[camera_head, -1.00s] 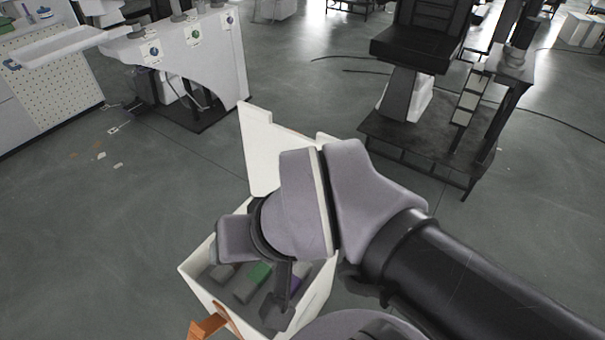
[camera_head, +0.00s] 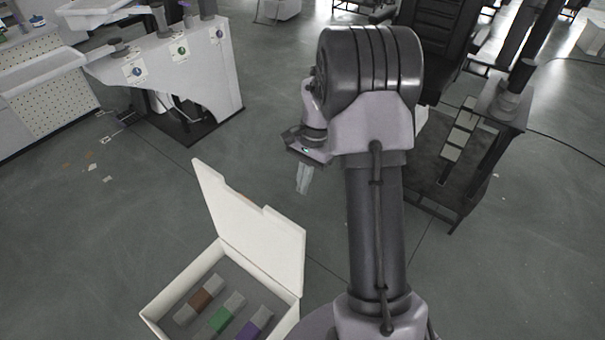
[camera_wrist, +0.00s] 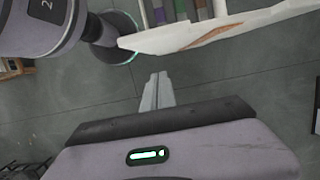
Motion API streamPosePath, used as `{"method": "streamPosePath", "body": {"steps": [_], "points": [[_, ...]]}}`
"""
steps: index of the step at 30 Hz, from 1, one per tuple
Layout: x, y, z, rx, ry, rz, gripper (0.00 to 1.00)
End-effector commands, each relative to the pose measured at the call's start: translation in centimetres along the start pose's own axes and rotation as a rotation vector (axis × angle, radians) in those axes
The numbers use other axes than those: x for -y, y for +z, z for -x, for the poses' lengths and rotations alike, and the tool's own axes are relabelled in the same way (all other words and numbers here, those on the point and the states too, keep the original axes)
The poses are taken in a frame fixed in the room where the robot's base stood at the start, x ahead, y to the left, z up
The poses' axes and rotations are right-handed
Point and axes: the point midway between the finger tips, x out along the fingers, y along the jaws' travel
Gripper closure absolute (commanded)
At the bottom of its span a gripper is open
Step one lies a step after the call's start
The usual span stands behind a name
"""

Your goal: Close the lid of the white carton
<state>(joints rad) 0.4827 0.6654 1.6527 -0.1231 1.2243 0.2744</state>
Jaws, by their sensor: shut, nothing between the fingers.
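The white carton (camera_head: 163,311) stands at the bottom of the head view with its lid (camera_head: 250,222) raised, tilted up from the far edge. Inside lie blocks with brown, green and purple parts. My gripper (camera_head: 303,190) is beyond and to the right of the lid, apart from it, with its fingers pointing down. In the wrist view the fingers (camera_wrist: 157,76) are together and empty. The carton also shows at the top of the wrist view, where the lid (camera_wrist: 215,32) with an orange-brown mark appears edge-on. The carton's near side is cut off in the head view.
A white workstation (camera_head: 185,65) with round-symbol labels stands at the far left. A dark platform with a chair (camera_head: 440,160) stands at the right beyond my arm. Open grey floor lies left of the carton and between these. Small scraps lie on the floor at the left.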

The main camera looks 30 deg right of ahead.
Motion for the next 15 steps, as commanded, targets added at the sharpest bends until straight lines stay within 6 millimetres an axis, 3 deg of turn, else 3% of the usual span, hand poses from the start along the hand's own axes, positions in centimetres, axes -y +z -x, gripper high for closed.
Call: {"method": "streamPosePath", "body": {"steps": [1,8,15], "points": [[0.0,-0.1,-1.4,0.002,0.001,-0.001,1.0],[0.0,0.0,-6.3,0.0,0.001,0.002,1.0],[0.0,3.4,-6.6,-0.001,-0.001,0.001,1.0]]}}
